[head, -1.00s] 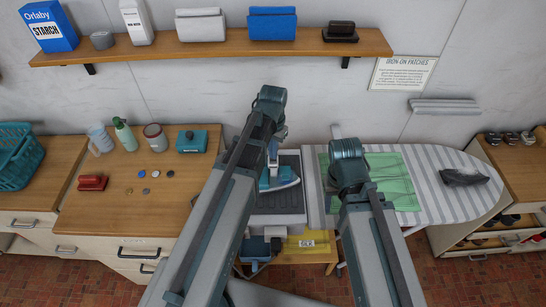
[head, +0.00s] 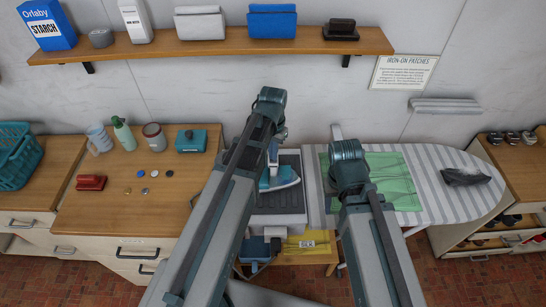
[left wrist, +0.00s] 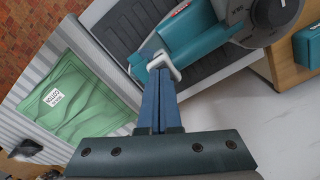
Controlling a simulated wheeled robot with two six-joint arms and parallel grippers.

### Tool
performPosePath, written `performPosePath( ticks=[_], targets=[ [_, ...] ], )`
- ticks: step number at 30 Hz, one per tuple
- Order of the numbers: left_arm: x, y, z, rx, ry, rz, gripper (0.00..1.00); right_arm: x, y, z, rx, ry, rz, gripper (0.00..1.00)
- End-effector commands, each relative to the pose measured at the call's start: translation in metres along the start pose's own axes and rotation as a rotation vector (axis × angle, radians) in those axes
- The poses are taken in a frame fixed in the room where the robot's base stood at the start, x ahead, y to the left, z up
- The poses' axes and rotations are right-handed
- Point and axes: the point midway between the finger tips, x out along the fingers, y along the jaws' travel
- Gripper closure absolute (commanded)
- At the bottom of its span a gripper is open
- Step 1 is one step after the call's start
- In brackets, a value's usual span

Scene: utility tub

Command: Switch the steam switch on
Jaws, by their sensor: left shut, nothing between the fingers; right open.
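The teal iron (head: 284,176) sits on a dark ribbed rest (head: 280,201) left of the ironing board. It is large in the left wrist view (left wrist: 190,40), with a round grey part (left wrist: 277,12) at the top. My left gripper (left wrist: 162,78) is shut and empty. Its blue fingertips are at a small pale bracket-like part (left wrist: 160,63) on the iron; I cannot tell whether they touch it. I cannot tell which part is the steam switch or how it is set. My right gripper (head: 350,182) is over the board's left end, its fingers mostly hidden by its arm.
A green cloth (head: 392,178) lies on the striped ironing board (head: 446,206). The left counter (head: 120,212) holds bottles, a can, a red brush and several small discs. A wooden shelf (head: 200,52) with boxes runs along the wall above.

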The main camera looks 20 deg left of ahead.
Motion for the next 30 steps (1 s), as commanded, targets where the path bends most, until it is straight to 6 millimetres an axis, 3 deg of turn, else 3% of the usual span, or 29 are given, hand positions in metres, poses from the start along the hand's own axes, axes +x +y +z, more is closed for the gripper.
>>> performPosePath(
  ticks=[15, 30],
  targets=[
    [0.006, 0.000, 0.000, 0.000, 0.000, 0.000, 1.00, 0.006, 0.000, 0.000, -0.005, 0.000, 0.001, 0.50],
    [-0.029, 0.000, 0.000, 0.000, 0.000, 0.000, 1.00, -0.028, 0.003, 0.002, 0.003, 0.000, -0.001, 0.50]
  ],
)
